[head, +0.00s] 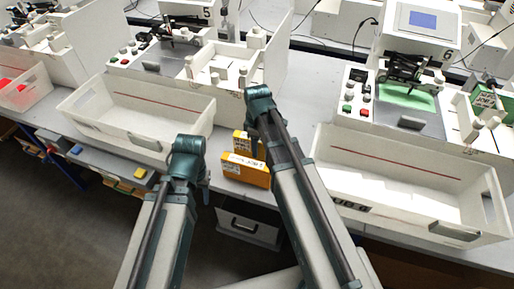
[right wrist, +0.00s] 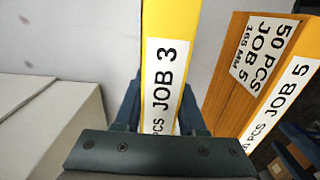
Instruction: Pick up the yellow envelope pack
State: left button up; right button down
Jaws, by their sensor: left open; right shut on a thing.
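The yellow envelope pack (right wrist: 160,85), labelled JOB 3, stands upright between the fingers of my right gripper (right wrist: 160,108) in the right wrist view. The gripper is shut on it. In the head view the pack (head: 240,139) shows partly beside the right arm, behind an orange pack (head: 246,172). The orange pack, labelled JOB 5, stands just to the right of the yellow one in the right wrist view (right wrist: 262,75). My left gripper (head: 204,188) points down left of the packs, open, its fingers mostly hidden by its own wrist.
A white bin (head: 85,105) stands left of the packs and another white bin (head: 330,205) stands right. Plotter stations stand behind: one at the left (head: 150,50) and one with a blue screen (head: 422,20) at the right.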

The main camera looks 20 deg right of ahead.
jog(key=shift+r, duration=0.15)
notch_tip(320, 180, up, 10)
jog(key=p, duration=1)
